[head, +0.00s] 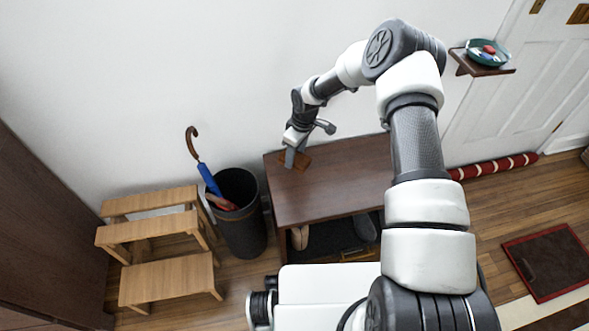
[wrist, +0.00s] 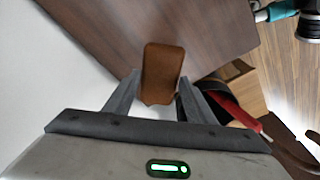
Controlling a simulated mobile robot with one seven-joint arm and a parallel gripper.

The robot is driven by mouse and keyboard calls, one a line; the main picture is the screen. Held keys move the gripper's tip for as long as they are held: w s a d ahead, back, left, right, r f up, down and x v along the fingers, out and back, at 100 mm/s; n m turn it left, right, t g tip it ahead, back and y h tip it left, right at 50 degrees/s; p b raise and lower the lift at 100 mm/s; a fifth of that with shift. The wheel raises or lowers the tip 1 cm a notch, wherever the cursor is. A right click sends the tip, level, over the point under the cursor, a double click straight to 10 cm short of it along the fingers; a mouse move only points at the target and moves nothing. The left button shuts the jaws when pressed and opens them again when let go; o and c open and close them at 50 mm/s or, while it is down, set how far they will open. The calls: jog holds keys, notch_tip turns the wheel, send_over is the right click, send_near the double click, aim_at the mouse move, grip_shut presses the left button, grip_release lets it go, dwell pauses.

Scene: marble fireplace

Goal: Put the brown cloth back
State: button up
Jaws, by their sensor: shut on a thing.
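The brown cloth (wrist: 161,70) is a small, flat tan-brown piece with rounded corners, between the two fingers of my gripper (wrist: 159,84) in the wrist view. My gripper is shut on its near end, and its far part sticks out beyond the fingertips. In the head view the cloth (head: 302,161) shows beside my gripper (head: 291,161), over the back left corner of the dark wooden bench (head: 325,188). I cannot tell whether it touches the bench top.
A black bin (head: 240,222) with a blue umbrella (head: 208,178) stands just left of the bench. A wooden step stool (head: 165,280) is farther left. Shoes (head: 300,237) sit under the bench. A wall shelf (head: 484,68) holds a green dish (head: 488,55). The visible bench top is otherwise clear.

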aim_at(295, 165)
jog(key=shift+f+b, duration=0.6)
jog(key=shift+f, duration=2.35)
jog(key=shift+f, duration=0.2)
jog(key=o, duration=1)
